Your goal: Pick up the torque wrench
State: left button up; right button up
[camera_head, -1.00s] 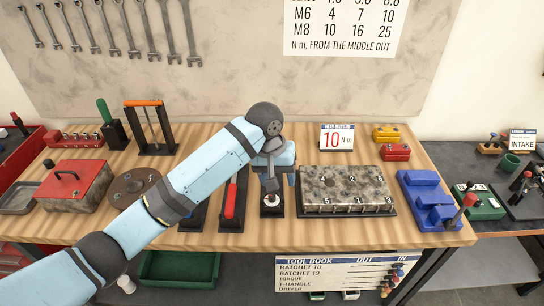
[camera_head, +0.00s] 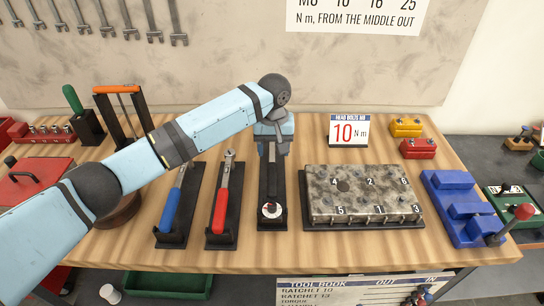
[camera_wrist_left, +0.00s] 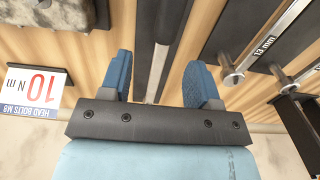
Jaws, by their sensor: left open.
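The torque wrench (camera_head: 270,210) lies in a black holder (camera_head: 272,224) on the wooden bench, with its dark shaft running away from me and a round white-and-red end at the front. My left gripper (camera_head: 273,148) is over the far end of this holder, pointing down. In the left wrist view the left gripper (camera_wrist_left: 160,78) has its two blue fingers apart, with the dark and silver shaft (camera_wrist_left: 158,62) running between them. Nothing is clamped. Whether the fingers are level with the shaft is hard to tell. My right gripper is not in view.
A red-handled ratchet (camera_head: 222,208) and a blue-handled ratchet (camera_head: 173,208) lie in holders to the left. A grey engine block (camera_head: 350,193) stands close on the right. A "10 N m" card (camera_head: 348,131) stands behind it. A blue stand (camera_head: 455,205) is farther right.

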aim_at(272, 162)
pick_arm(q)
jog(key=shift+a+f, duration=0.15)
jog(key=shift+f, duration=2.8)
jog(key=shift+r, duration=0.1)
grip_shut()
